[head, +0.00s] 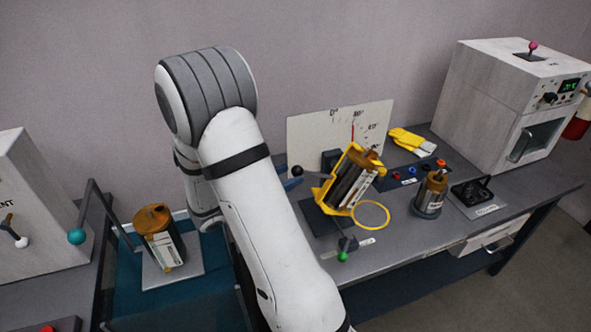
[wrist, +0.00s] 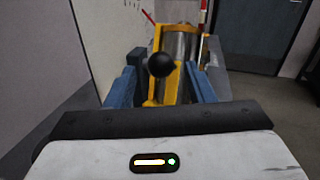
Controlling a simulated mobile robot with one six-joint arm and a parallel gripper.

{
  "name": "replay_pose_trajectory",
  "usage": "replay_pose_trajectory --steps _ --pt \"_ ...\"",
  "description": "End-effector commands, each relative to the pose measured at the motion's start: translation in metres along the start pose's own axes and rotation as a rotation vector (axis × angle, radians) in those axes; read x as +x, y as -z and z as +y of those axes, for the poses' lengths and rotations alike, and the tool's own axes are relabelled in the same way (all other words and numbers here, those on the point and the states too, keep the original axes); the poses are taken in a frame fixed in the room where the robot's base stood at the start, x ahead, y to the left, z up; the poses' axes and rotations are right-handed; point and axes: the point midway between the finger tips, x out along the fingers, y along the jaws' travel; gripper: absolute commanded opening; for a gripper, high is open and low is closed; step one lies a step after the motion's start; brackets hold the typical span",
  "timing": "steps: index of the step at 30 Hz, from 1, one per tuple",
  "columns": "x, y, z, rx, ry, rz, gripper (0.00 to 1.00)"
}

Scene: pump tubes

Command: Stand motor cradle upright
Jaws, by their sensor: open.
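The motor cradle (head: 326,194) is a yellow frame holding a dark and silver motor (head: 352,184). It leans to the right in the head view, in front of a white angle-marked board (head: 308,132). A black ball knob (head: 297,171) sticks out at its left side. In the wrist view the yellow cradle (wrist: 168,92) is straight ahead, with the black knob (wrist: 161,64) in front of it. My gripper (wrist: 163,72) is open, its blue fingers on either side of the knob. I cannot tell whether they touch it. In the head view my arm hides most of the gripper.
A yellow ring (head: 371,214) and a green-tipped lever (head: 343,256) are close in front of the cradle. Another canister (head: 160,238) stands on the left.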

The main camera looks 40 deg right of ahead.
Motion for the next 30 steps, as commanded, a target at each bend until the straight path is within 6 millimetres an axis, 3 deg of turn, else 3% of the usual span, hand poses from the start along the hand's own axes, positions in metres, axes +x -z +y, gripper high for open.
replay_pose_trajectory --steps 6,18,30 --pt "0.03 -0.001 -0.001 0.0 0.003 0.002 0.48" --pt "0.036 0.0 0.0 0.001 0.0 0.002 0.48" --pt "0.036 0.0 0.0 0.001 -0.001 0.002 0.15"
